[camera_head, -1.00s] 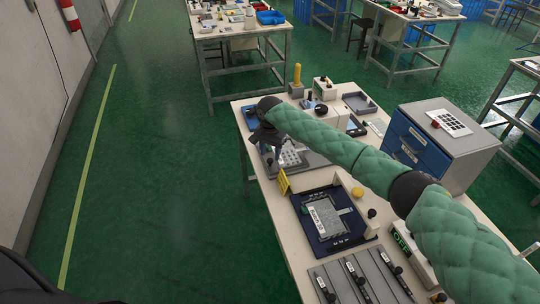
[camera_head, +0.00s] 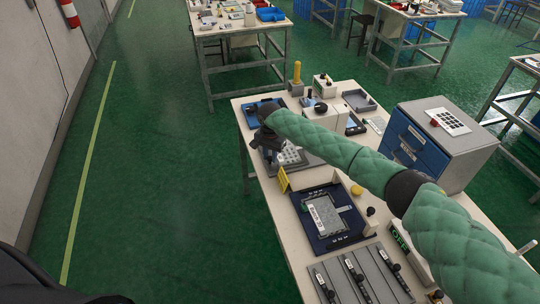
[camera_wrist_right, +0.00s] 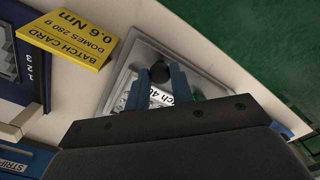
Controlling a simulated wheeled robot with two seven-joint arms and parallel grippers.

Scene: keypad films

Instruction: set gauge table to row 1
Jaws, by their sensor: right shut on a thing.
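My right gripper (camera_wrist_right: 163,82) has its two blue-grey fingers on either side of a black knob (camera_wrist_right: 160,71) and is shut on it. The knob stands on a grey tray-like plate (camera_wrist_right: 204,86) with a white printed label (camera_wrist_right: 160,98) partly hidden by the fingers. In the head view my right gripper (camera_head: 268,150) is low over this plate (camera_head: 312,158), which shows white dots, and the knob is hidden there. A dark-blue frame (camera_head: 313,243) holds a grey plate; in the wrist view its edge carries marks 1, 2, 3 (camera_wrist_right: 33,66). I cannot tell which is the gauge table. My left gripper is out of view.
A yellow batch card (camera_head: 284,180) stands between the plate and the blue frame. A grey slotted rack (camera_head: 362,280) lies at the near end. A blue drawer cabinet (camera_head: 420,145) stands at the right. Several small devices crowd the table's far end.

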